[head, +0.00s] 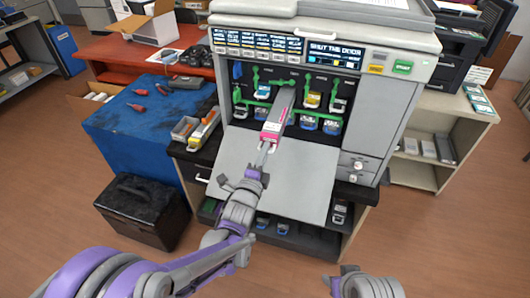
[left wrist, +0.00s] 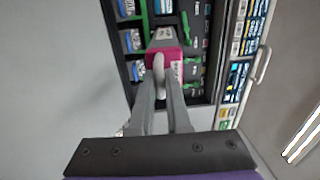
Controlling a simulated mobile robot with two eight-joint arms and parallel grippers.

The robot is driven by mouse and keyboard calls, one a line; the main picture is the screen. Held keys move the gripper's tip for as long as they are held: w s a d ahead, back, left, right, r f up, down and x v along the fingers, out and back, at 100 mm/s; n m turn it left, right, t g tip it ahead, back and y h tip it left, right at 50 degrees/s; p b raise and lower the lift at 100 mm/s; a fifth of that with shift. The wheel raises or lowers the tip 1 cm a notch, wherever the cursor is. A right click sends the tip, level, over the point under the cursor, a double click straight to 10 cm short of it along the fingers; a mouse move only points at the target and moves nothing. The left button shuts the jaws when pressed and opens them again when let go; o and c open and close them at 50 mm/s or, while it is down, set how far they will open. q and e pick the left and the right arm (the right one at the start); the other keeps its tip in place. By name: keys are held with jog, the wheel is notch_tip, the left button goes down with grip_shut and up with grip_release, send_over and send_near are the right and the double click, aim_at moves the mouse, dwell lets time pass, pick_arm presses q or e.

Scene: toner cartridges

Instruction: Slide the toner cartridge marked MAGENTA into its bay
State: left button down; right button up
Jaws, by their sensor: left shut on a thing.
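The magenta-ended grey cartridge (head: 273,129) is in front of the printer's open bay panel (head: 240,140), its long body pointing into the panel. I cannot tell how far its far end is inside a bay. My left gripper (head: 266,153) is shut on the handle at its near end. Part of the bay row behind the cartridge is hidden. My right gripper (head: 350,278) is low at the bottom edge, away from the printer; its fingers are unclear.
The lowered grey door (head: 290,185) lies below the bays. Green levers (head: 257,78) and several other cartridges (head: 312,98) fill the panel. The printer screen (head: 335,53) reads "SHUT THE DOOR". A blue-covered table (head: 130,125) and a black box (head: 140,213) stand at left.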

aim_at(276, 119)
pick_arm(q)
jog(key=shift+r+p, duration=0.95)
jog(key=shift+r, duration=0.7)
pick_arm(e)
jog(key=shift+w+r, duration=0.2)
jog(key=shift+r, duration=0.4)
jog(key=shift+w+r, duration=0.15)
jog(key=shift+r, duration=0.45)
pick_arm(q)
jog(key=shift+x, duration=2.95)
jog(key=shift+f+p+x, duration=0.2)
jog(key=shift+x, duration=1.35)
jog(key=shift+f+p+x, duration=0.15)
jog(key=shift+f+x, duration=0.05)
jog(key=shift+x, duration=1.35)
jog(key=shift+f+p+x, duration=0.15)
jog(key=shift+p+x, duration=0.2)
jog(key=shift+x, duration=1.9)
jog(key=shift+f+p+x, duration=0.15)
jog(key=shift+p+x, duration=0.15)
jog(key=shift+x, duration=1.9)
pick_arm(e)
jog(key=r, duration=0.1)
jog(key=w+r, duration=0.1)
jog(key=shift+r, duration=0.35)
pick_arm(q)
jog(key=shift+c, duration=2)
grip_release()
pick_arm(e)
jog(key=shift+s, duration=0.1)
